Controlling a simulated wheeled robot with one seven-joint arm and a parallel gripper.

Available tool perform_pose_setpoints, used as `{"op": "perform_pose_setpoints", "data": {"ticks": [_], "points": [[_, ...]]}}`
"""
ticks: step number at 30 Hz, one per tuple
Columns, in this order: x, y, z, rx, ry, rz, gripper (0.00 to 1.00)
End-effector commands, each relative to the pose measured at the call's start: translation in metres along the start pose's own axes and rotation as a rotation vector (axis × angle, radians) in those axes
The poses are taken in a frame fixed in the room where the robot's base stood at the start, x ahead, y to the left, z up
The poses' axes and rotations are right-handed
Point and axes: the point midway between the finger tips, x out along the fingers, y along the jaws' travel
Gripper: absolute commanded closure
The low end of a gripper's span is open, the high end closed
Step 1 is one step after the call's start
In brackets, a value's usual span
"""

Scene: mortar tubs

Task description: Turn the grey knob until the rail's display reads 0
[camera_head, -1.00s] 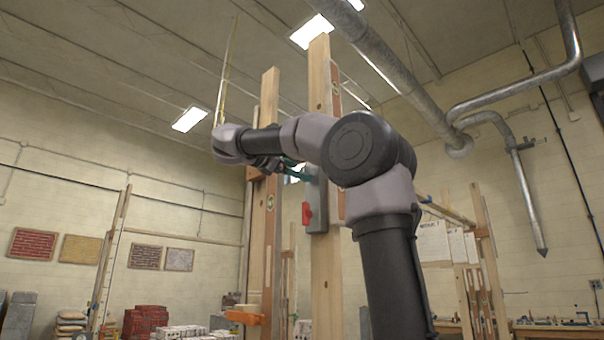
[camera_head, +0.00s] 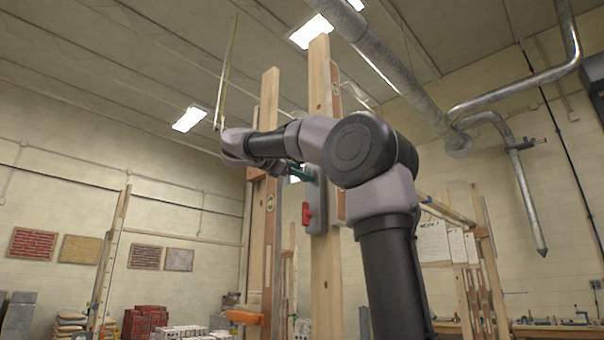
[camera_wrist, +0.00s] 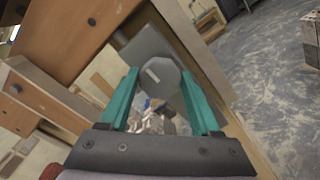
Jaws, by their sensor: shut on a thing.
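The grey knob (camera_wrist: 160,80) shows in the wrist view as a faceted grey cap with a pale mark on its face. It sits in front of a grey box, which in the head view is a grey housing (camera_head: 318,206) on a wooden post. My gripper (camera_wrist: 160,74) has one teal finger on each side of the knob and is shut on it. In the head view the teal fingers (camera_head: 299,176) reach the upper part of the housing, and the knob is hidden there. I cannot make out the rail's display or any reading.
A red handle (camera_head: 307,213) sits on the housing below my fingers. A second wooden post (camera_head: 268,220) stands close to the left, with an orange clamp (camera_head: 244,317) low on it. A metal duct (camera_head: 390,65) runs overhead.

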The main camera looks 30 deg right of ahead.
Motion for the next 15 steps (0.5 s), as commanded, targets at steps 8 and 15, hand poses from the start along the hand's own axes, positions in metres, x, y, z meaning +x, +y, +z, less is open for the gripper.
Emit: {"op": "perform_pose_setpoints", "data": {"ticks": [8, 15], "points": [[0.0004, -0.0006, -0.0004, 0.123, 0.0, -0.002, 0.92], [0.0006, -0.0009, -0.0005, 0.33, -0.001, -0.001, 0.92]]}}
